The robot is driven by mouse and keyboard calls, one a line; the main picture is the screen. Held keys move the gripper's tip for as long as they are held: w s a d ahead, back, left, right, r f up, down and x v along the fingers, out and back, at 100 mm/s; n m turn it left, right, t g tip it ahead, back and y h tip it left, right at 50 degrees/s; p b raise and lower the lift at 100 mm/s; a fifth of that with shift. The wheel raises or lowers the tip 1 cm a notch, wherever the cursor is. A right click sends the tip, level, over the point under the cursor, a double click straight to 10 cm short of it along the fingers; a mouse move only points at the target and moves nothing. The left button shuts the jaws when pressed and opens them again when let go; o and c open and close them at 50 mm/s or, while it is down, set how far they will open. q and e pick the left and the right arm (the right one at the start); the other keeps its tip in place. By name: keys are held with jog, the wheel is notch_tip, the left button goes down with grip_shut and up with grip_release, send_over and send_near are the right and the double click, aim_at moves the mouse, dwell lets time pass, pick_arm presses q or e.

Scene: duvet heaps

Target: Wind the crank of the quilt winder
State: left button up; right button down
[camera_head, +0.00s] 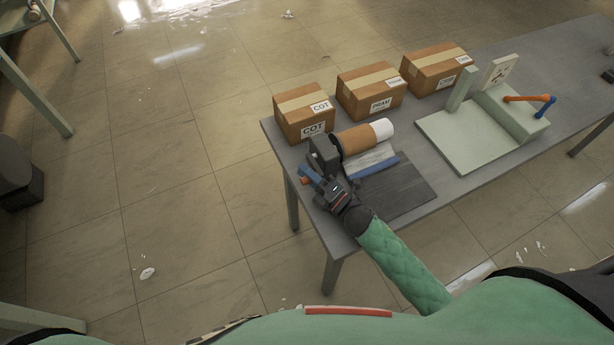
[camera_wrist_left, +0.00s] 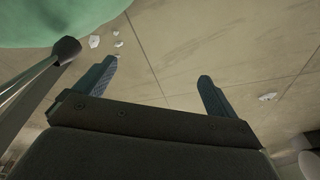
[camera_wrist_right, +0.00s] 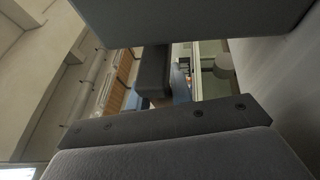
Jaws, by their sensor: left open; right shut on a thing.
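The quilt winder stands on the grey table, with a brown roller (camera_head: 357,140) that has a white end, beside a dark upright block (camera_head: 323,150). A blue and orange crank (camera_head: 308,174) is at its left side, partly hidden by my right gripper (camera_head: 327,187). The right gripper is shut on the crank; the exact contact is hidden. In the right wrist view a blue part (camera_wrist_right: 181,86) shows beyond the dark block (camera_wrist_right: 153,70). My left gripper (camera_wrist_left: 157,80) is open and empty above the floor, out of the head view.
Three labelled cartons, a left (camera_head: 304,114), middle (camera_head: 371,91) and right one (camera_head: 436,68), line the table's far edge. A pale green device (camera_head: 480,130) with an orange and blue handle (camera_head: 530,99) stands to the right. A dark slatted panel (camera_head: 396,188) lies in front of the winder.

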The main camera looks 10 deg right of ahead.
jog(key=c, duration=1.3)
grip_release()
jog(key=shift+o, duration=0.2)
